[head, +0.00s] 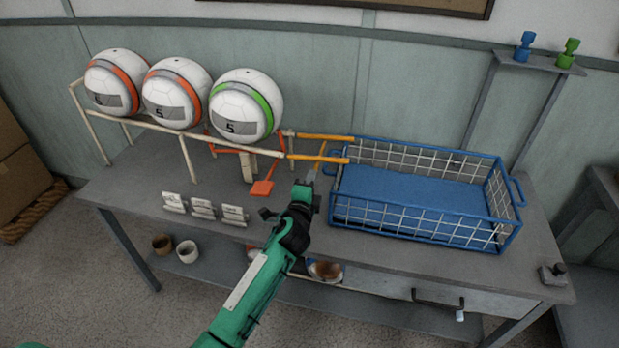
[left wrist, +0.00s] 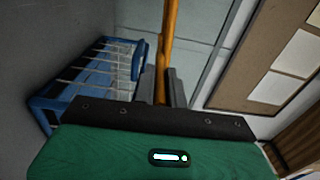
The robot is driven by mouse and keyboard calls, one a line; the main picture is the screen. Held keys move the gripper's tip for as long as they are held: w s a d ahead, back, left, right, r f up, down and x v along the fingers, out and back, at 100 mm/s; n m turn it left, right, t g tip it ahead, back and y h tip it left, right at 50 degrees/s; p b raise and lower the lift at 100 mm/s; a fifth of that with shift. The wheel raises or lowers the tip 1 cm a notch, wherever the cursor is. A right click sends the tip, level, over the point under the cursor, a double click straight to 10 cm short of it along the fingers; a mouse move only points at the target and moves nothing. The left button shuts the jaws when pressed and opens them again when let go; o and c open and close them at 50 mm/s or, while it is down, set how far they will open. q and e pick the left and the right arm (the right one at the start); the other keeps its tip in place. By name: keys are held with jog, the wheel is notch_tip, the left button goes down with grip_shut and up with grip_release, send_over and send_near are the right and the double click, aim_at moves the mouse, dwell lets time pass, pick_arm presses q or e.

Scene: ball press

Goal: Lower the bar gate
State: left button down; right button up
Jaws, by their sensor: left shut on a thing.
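The bar gate (head: 322,148) shows as yellow-orange bars at the right end of the ball rack, beside the blue basket's left end. My left gripper (head: 312,173) reaches up to it from the front of the table. In the left wrist view, a yellow-orange bar (left wrist: 168,40) runs between the fingers of my left gripper (left wrist: 162,85), which is shut on it. Three white balls rest on the cream rack (head: 190,155): two with orange bands (head: 115,82) (head: 177,92) and one with a green band (head: 245,105), nearest the gate. My right gripper is not in view.
The blue wire basket (head: 420,195) stands right of my gripper and also shows in the left wrist view (left wrist: 95,75). An orange paddle (head: 262,188) is below the green-banded ball. Several small white holders (head: 203,208) line the table's front left.

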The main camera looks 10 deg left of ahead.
pick_arm(q)
jog(key=shift+f+m, duration=0.45)
jog(key=shift+m, duration=0.05)
jog(key=shift+f+m, duration=0.2)
jog(key=shift+m, duration=0.1)
jog(key=shift+a, duration=0.1)
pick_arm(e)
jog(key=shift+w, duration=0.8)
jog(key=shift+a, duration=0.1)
pick_arm(q)
jog(key=c, duration=1.5)
grip_release()
jog(key=shift+f, duration=0.1)
jog(key=shift+o, duration=0.2)
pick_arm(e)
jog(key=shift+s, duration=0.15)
pick_arm(q)
jog(key=shift+s, duration=0.1)
